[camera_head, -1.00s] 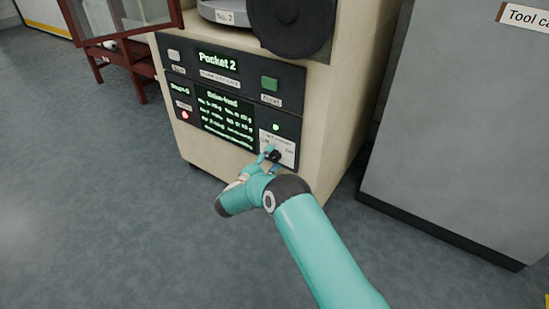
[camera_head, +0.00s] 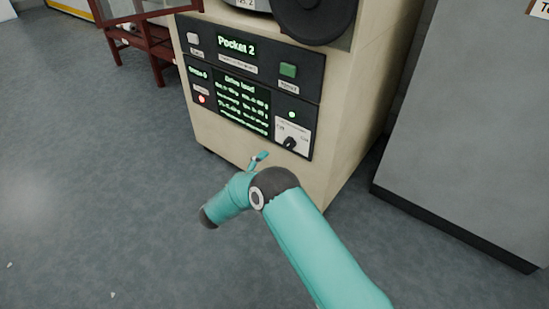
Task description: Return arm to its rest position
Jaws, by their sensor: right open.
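My right arm comes in from the bottom right, teal with dark joints. Its gripper (camera_head: 259,160) is mostly hidden behind the wrist; only a small teal finger part shows. It is open and empty, in front of and below the cream machine's dark control panel (camera_head: 255,85), apart from it. The black knob (camera_head: 289,143) on the white plate at the panel's lower right is now fully clear of the gripper. My left gripper is not in view.
The cream cabinet (camera_head: 345,115) stands ahead, with a green button (camera_head: 288,70) and a lit red light (camera_head: 202,99). A large grey cabinet (camera_head: 465,130) stands at the right. A dark red wooden stand (camera_head: 150,45) is at the back left. The grey floor at left is open.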

